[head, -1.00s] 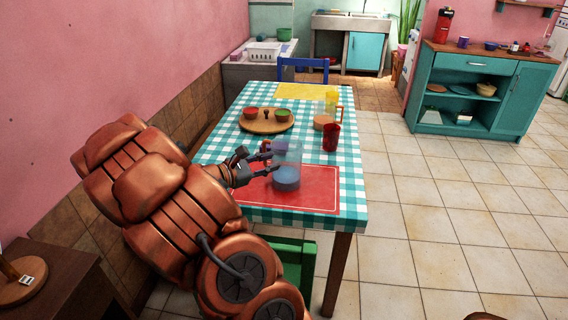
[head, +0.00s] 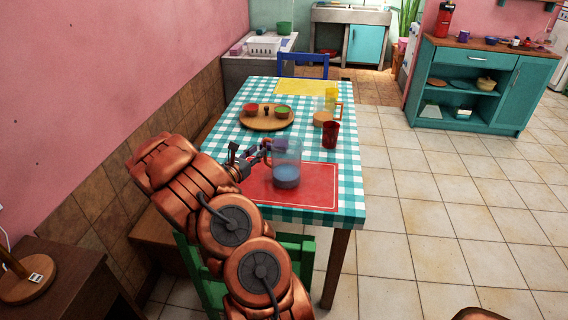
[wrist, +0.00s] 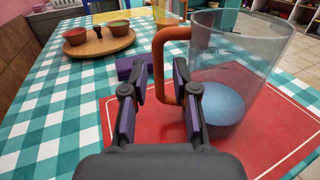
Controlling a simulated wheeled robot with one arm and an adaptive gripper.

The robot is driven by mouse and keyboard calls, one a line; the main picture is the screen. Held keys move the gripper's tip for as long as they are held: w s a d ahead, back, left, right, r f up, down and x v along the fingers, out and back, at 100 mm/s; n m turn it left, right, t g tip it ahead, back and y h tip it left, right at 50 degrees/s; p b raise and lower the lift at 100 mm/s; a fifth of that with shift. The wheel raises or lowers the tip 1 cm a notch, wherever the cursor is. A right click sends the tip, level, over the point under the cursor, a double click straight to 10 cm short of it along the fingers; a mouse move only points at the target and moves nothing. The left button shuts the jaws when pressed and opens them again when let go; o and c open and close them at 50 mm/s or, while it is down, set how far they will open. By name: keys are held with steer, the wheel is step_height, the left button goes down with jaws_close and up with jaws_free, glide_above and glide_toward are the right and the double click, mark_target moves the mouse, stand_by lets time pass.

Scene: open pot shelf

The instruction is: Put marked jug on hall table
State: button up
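A clear jug (head: 287,160) with an orange handle and blue contents stands upright on the red mat (head: 317,195) at the near end of the checked table. In the wrist view faint marks show on the wall of the jug (wrist: 238,60). My gripper (wrist: 160,92) is open, its two purple-padded fingers apart with the handle between them. In the head view my gripper (head: 258,157) is at the jug's left side. A dark brown table (head: 65,283) with a lamp base stands at the lower left; I cannot tell whether it is the hall table.
A board (head: 267,122) with small bowls, a red cup (head: 331,134) and another orange-handled jug (head: 334,98) with yellow contents stand farther back. A purple item (wrist: 125,65) is partly hidden behind the left finger. Chairs flank the table ends. The tiled floor (head: 430,210) at right is clear.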

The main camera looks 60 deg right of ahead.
mark_target(263, 146)
steer(key=shift+d+f+p, duration=0.2)
steer(key=shift+d+p, duration=0.7)
steer(key=shift+d, duration=1.9)
steer(key=shift+c, duration=0.2)
jaws_close()
